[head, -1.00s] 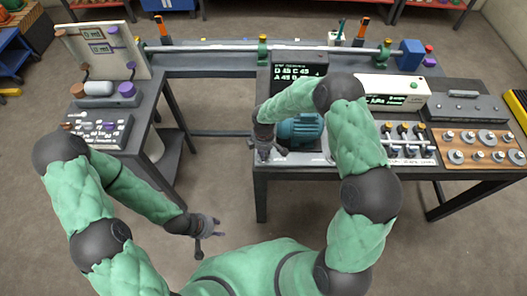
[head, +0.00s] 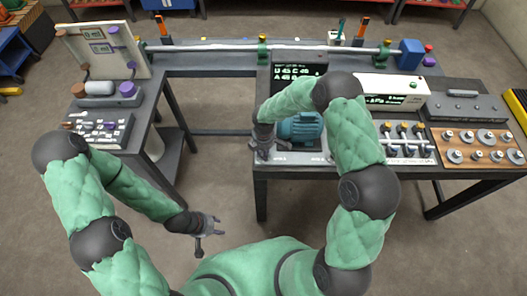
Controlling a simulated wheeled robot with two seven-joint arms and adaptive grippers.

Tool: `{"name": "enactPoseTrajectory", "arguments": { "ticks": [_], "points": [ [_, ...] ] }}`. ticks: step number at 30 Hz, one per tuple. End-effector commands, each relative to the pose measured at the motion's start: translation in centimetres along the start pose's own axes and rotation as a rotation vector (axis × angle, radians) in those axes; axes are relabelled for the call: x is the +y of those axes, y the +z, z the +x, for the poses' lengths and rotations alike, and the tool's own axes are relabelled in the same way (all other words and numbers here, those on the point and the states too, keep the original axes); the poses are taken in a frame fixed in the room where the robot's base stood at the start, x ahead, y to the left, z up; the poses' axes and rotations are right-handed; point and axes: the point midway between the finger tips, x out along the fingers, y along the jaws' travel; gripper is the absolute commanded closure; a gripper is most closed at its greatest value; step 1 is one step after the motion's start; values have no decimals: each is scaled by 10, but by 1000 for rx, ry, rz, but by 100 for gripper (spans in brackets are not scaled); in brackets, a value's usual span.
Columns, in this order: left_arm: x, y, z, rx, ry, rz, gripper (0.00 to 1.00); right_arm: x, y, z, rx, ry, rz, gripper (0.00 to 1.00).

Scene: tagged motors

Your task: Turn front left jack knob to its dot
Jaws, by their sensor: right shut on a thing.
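My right gripper (head: 264,150) reaches down at the front left corner of the motor stand (head: 291,158). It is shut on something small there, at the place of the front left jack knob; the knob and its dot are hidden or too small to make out. The teal motor (head: 303,128) sits just right of this gripper, partly behind my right arm. A dark display (head: 298,68) with green text stands behind the motor. My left gripper (head: 213,234) hangs over the floor in front of the benches, apart from everything, with its fingers spread.
The left bench holds a panel of small parts (head: 97,130) and an upright board (head: 105,48). A long shaft (head: 320,49) runs along the back bench. Right of my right arm are several valves (head: 402,130), a white meter (head: 395,88) and a wooden board with discs (head: 482,147).

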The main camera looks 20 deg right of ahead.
Motion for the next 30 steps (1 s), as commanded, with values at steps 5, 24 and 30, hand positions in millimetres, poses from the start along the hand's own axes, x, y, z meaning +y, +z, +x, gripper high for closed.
{"name": "enactPoseTrajectory", "arguments": {
  "ticks": [5, 24, 30],
  "points": [
    [0, 0, 0, 0, 0, 0, 60, 0, 0, 0, -1, -1, 0, 46],
    [0, 0, 0, 0, 0, 0, 60, 1, 0, -41, 0, 4, 1, 46],
    [0, 0, 0, 0, 0, 0, 60, 1, 0, -80, -1, 3, 1, 46]
  ]
}}
